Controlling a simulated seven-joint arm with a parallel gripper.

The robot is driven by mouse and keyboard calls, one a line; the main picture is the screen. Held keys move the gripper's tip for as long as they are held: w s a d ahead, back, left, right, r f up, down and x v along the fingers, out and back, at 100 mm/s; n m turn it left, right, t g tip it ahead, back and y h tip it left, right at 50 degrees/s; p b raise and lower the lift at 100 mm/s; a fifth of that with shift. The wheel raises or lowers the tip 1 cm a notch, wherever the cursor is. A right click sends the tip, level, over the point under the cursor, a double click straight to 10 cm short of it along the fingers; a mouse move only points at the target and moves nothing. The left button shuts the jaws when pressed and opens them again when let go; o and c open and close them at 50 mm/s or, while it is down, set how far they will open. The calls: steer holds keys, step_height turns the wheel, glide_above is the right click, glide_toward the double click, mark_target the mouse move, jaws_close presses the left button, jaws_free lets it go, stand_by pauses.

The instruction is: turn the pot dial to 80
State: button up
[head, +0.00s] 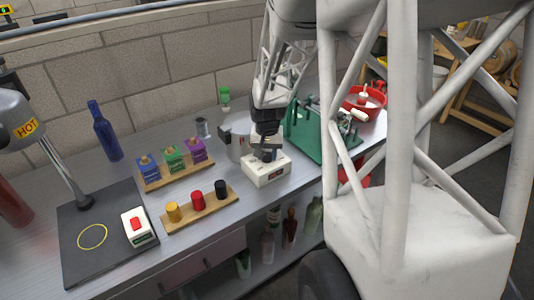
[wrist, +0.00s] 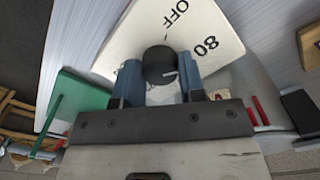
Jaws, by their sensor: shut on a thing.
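The white heater box (head: 266,172) stands on the bench in front of the metal pot (head: 238,140). In the wrist view its top (wrist: 130,35) carries the printed marks OFF and 80. The round black dial (wrist: 158,62) sits on that top, with a small pale mark on its lower right side; I cannot tell its exact setting. My gripper (wrist: 160,80) has one blue-grey finger on each side of the dial and is shut on it. In the head view my gripper (head: 267,153) is over the box and hides the dial.
A green rack (head: 310,142) and a red bowl (head: 362,103) stand right of the box. Racks with coloured blocks (head: 172,160) and capped cylinders (head: 198,203) lie left. A black mat (head: 95,255) holds a white switch box (head: 138,228). A blue bottle (head: 105,135) stands behind.

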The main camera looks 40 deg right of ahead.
mark_target(267, 155)
stand_by(0.3)
steer(key=o, duration=0.9)
steer(key=shift+r, duration=0.1)
steer(key=shift+r, duration=3.85)
steer(key=shift+a, duration=0.1)
